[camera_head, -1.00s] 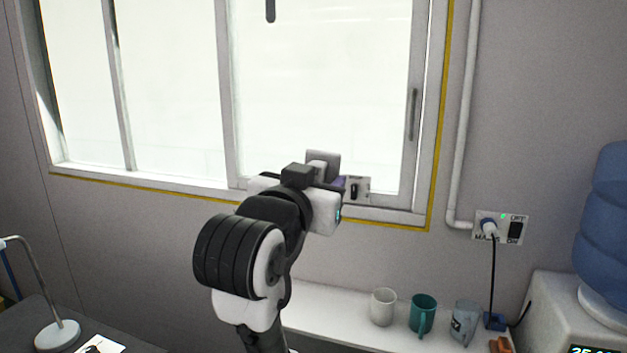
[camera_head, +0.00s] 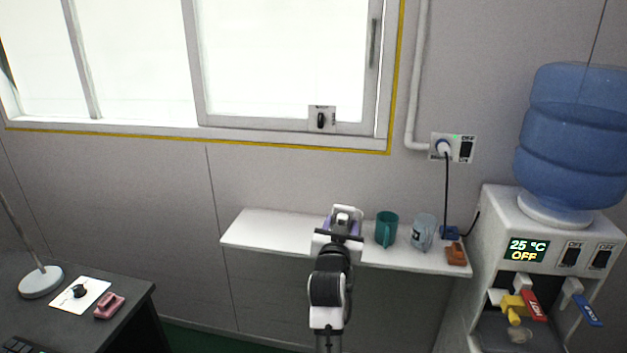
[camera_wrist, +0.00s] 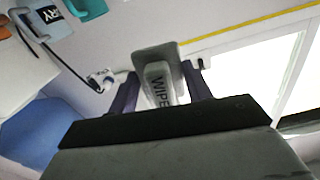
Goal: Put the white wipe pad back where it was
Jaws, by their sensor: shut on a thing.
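The white wipe pad (camera_wrist: 157,82), a pale block with a darker grey plate and the letters "WIPE", sits between the two purple fingers of my gripper (camera_wrist: 162,92) in the wrist view. My gripper is shut on it. In the head view my gripper (camera_head: 343,222) is in front of the white wall shelf (camera_head: 265,230), seen from behind; the pad is mostly hidden there. I cannot tell its height above the shelf.
A teal mug (camera_head: 387,229) and a grey-blue mug (camera_head: 423,233) stand right of my gripper, with a blue block (camera_head: 450,232) and an orange block (camera_head: 456,253) beyond. The shelf's left part is clear. A pink block (camera_head: 109,306) lies on the desk (camera_head: 60,318). A water dispenser (camera_head: 500,222) stands right.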

